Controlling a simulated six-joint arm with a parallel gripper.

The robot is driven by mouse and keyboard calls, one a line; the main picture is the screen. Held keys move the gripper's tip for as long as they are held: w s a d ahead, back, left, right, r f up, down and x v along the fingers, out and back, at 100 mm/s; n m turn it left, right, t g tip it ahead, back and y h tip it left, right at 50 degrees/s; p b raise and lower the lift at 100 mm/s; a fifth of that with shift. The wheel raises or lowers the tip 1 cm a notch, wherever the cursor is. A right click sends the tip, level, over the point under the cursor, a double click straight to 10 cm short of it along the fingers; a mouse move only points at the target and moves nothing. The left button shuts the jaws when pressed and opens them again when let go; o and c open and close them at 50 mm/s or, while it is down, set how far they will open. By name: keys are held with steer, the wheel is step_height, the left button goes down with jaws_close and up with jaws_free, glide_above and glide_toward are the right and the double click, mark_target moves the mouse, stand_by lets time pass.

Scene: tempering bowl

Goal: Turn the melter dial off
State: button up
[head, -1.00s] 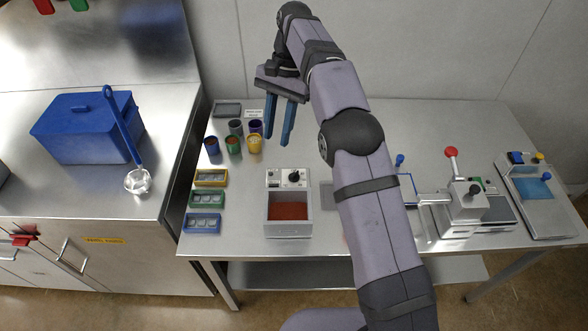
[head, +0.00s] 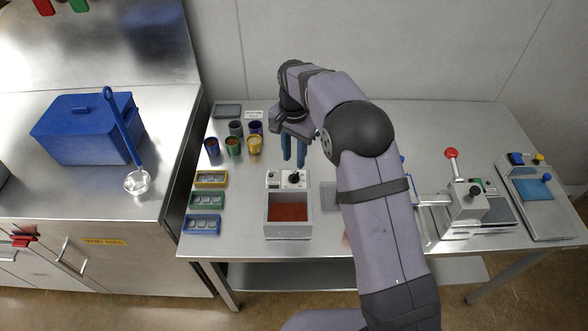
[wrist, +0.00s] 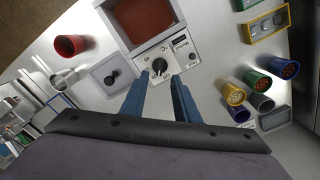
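The melter (head: 289,228) is a pale box with a red-brown filled basin, standing on the steel table in the head view. Its black dial (head: 295,177) sits on the panel at the back of the melter. In the wrist view the dial (wrist: 160,65) shows just beyond the fingertips, with its pointer turned toward markings too small to read surely. My gripper (head: 294,163) points down just above and behind the dial. Its two blue fingers (wrist: 162,80) are apart, with nothing between them, and they look clear of the dial.
Several coloured cups (head: 233,146) stand left of my gripper. Coloured trays (head: 207,201) lie left of the melter. A grey plate with a black knob (wrist: 112,76) is beside the melter. A press-like device with a red ball (head: 451,153) stands to the right.

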mark_target(294, 174)
steer(key=shift+f+p, duration=1)
steer(key=shift+f, duration=2.3)
steer(key=shift+s, duration=0.1)
steer(key=shift+c, duration=0.3)
jaws_close()
